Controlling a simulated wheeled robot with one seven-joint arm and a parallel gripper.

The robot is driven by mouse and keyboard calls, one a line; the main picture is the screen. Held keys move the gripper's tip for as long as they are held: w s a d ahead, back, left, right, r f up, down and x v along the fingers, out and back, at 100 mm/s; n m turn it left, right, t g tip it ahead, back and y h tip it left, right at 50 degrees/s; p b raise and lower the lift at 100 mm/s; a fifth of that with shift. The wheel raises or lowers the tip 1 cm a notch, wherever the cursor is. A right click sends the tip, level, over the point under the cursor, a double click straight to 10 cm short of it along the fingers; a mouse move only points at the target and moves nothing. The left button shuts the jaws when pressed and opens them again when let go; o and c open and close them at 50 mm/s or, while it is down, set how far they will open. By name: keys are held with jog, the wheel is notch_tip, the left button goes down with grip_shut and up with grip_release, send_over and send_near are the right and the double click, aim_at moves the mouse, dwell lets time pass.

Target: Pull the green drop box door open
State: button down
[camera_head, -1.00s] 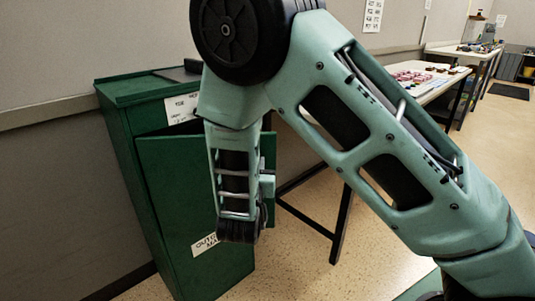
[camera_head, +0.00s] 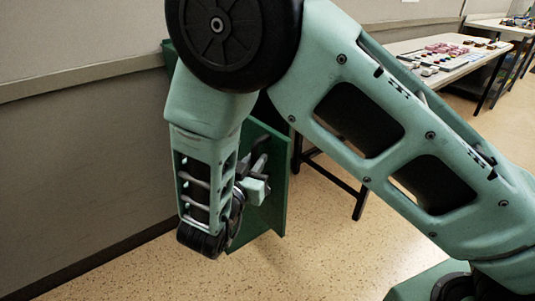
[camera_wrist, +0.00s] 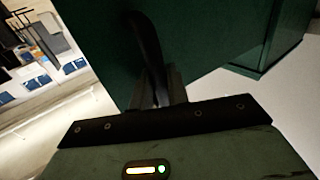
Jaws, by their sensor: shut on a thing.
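The green drop box door (camera_head: 272,200) stands swung out from the box in the head view, partly hidden behind my arm. My gripper (camera_head: 257,172) is against the door's face, shut on its dark handle. In the wrist view, my gripper (camera_wrist: 163,92) closes around the dark curved handle (camera_wrist: 148,45), with the dark green door panel (camera_wrist: 205,40) filling the middle. In the head view, most of the drop box (camera_head: 169,56) is hidden behind my arm; only a green sliver shows at upper left.
A table (camera_head: 430,72) with many small items stands at the upper right, its dark legs behind the door. The grey wall (camera_head: 80,160) runs along the left. Speckled floor (camera_head: 310,265) in front of and right of the door is clear.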

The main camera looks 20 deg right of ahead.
jog(key=shift+s+a, duration=0.15)
jog(key=shift+a, duration=1.85)
jog(key=shift+r, duration=0.1)
jog(key=c, duration=1.5)
grip_release()
jog(key=shift+o, duration=0.2)
jog(key=v, duration=1.7)
jog(key=shift+s, duration=0.2)
jog(key=shift+a, duration=0.1)
